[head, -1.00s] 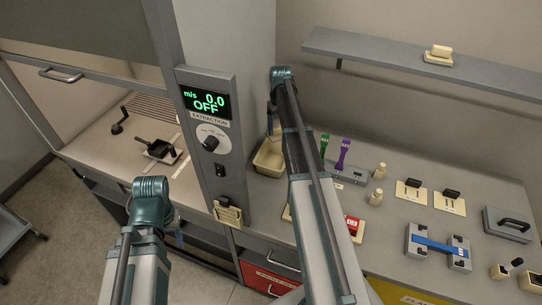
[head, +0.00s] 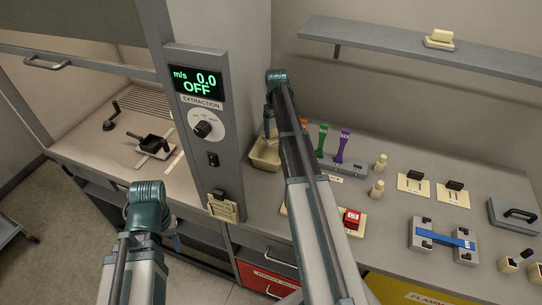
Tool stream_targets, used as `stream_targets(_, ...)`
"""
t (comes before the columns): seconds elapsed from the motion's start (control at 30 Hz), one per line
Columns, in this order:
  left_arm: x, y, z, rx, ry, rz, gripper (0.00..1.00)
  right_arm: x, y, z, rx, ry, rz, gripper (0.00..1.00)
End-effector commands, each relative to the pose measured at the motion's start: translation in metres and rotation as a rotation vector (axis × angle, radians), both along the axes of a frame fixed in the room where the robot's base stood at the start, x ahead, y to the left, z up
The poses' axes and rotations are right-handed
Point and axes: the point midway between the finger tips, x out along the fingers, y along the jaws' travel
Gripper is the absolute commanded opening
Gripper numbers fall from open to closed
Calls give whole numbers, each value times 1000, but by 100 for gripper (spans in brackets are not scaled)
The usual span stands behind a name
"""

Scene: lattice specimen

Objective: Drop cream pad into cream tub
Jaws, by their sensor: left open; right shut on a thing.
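The cream tub (head: 264,158) stands on the bench just right of the extraction panel, partly hidden behind my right arm. My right gripper (head: 268,126) points down above the tub. It is shut on a small cream piece (head: 271,133), which looks like the cream pad and is partly hidden by the gripper and arm. The piece appears to be over the tub; its exact height above it is hard to tell. My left gripper (head: 177,241) hangs low in front of the lower cabinets, mostly hidden by its own arm; it is open and empty.
The extraction panel (head: 196,85) reads 0.0 and OFF, close to the left of the tub. Green and purple tools (head: 344,143) stand in a rack to the right.

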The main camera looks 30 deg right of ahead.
Motion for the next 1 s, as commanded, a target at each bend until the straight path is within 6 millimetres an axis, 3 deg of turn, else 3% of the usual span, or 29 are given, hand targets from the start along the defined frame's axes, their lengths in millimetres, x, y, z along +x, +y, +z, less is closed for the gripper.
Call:
stream_targets(0.07, 0, 0, 1, 0, 0, 0, 50, 0, 0, 1, 0, 0, 0, 26)
stream_targets(0.1, 0, 0, 1, 0, 0, 0, 50, 0, 0, 1, 0, 0, 0, 81)
stream_targets(0.2, 0, 0, 1, 0, 0, 0, 50, 0, 0, 1, 0, 0, 0, 99)
stream_targets(0.67, 0, 0, 9, 0, 0, 2, 50, 0, 0, 9, 0, 0, 0, 100)
stream_targets(1.0, 0, 0, 50, -2, 0, 10, 50, 0, 0, 50, 0, 0, 0, 100)
